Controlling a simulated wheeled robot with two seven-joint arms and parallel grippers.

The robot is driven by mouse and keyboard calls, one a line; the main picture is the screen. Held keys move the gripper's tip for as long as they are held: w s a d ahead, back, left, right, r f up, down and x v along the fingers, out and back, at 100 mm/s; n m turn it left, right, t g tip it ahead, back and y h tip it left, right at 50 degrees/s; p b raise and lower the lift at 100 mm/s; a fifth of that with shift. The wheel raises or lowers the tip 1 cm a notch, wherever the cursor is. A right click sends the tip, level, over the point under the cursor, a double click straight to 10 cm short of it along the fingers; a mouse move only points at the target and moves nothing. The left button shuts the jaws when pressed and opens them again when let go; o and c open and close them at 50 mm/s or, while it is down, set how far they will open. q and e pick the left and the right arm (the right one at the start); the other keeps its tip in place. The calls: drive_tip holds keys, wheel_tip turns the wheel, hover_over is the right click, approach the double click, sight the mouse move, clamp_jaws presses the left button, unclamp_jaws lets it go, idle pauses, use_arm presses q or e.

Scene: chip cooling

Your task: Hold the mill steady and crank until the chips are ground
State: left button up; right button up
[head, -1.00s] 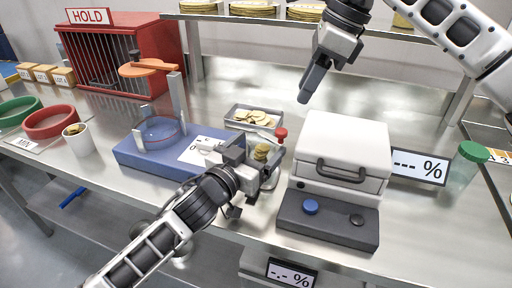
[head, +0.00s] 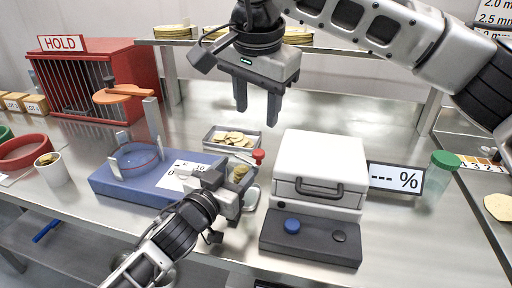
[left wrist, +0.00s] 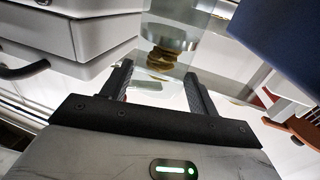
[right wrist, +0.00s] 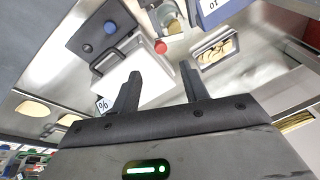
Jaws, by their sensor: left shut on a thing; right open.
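The mill (head: 240,174) is a small clear glass body with chips inside and a red crank knob (head: 258,156) on top. It stands on the metal table, left of the white oven-like box. My left gripper (head: 236,190) is shut on the mill's body. In the left wrist view the glass with brown chips (left wrist: 165,60) shows between and beyond its fingers. My right gripper (head: 256,114) is open and empty, above and behind the knob, apart from it. In the right wrist view the red knob (right wrist: 161,47) lies beyond the fingertips. The mill's base is partly hidden.
A metal tray of chips (head: 212,139) sits behind the mill. The white box (head: 322,160) with a dark handle stands right of it, with a percent display (head: 396,178) beside it. A blue device (head: 105,183) stands left. A red HOLD cage (head: 150,70) is at back left.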

sight(259, 152)
drive_tip(key=w+f+n, duration=0.1)
drive_tip(key=f, duration=0.2)
drive_tip(key=w+f+n+t, duration=0.1)
drive_tip(key=f, duration=0.3)
drive_tip(key=w+f+n+h, duration=0.1)
drive_tip(key=f+n, duration=0.1)
drive_tip(key=f, duration=0.1)
drive_tip(key=shift+w+d+f, duration=0.15)
drive_tip(key=shift+d+f, duration=0.1)
clamp_jaws()
